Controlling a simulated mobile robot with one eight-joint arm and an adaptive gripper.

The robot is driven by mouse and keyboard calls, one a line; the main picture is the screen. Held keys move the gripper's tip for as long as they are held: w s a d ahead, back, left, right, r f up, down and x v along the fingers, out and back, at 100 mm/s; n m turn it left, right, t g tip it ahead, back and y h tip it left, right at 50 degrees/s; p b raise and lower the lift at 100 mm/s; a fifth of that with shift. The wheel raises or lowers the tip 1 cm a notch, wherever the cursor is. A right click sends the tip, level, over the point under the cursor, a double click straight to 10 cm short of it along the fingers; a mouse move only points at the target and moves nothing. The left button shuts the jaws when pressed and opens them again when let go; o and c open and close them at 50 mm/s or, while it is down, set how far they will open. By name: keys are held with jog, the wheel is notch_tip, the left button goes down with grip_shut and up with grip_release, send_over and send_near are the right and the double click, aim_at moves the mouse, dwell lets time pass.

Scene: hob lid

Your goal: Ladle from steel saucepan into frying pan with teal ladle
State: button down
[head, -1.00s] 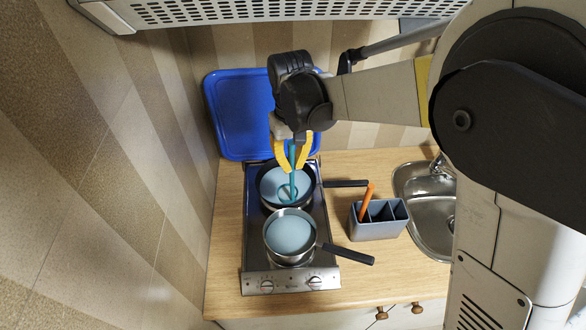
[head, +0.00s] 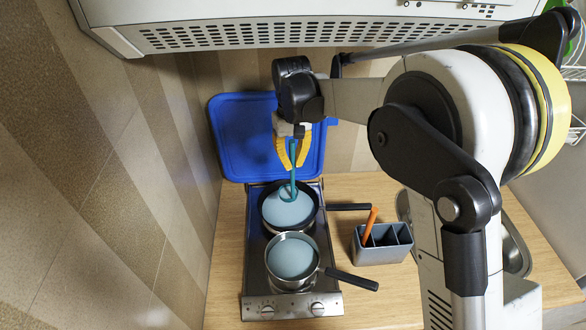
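My gripper (head: 293,166), with yellow fingers, is shut on the upright handle of the teal ladle (head: 293,178). The ladle's bowl is at the back part of the dark frying pan (head: 317,212), over or at the surface of the pale blue liquid in it; the exact height is hard to tell. The frying pan sits on the rear of the hob, its black handle to the right. The steel saucepan (head: 316,262) stands on the hob in front of it and also holds pale blue liquid. Its black handle points right.
A grey holder (head: 381,252) with an orange-handled utensil (head: 370,225) stands right of the pans. A blue board (head: 235,135) leans on the back wall. The range hood (head: 330,35) hangs above. The sink at the right is partly hidden by my arm.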

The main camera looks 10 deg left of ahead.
jog(key=shift+w+a, duration=0.25)
jog(key=shift+w, duration=0.8)
jog(key=shift+w+a, duration=0.25)
jog(key=shift+w, duration=0.75)
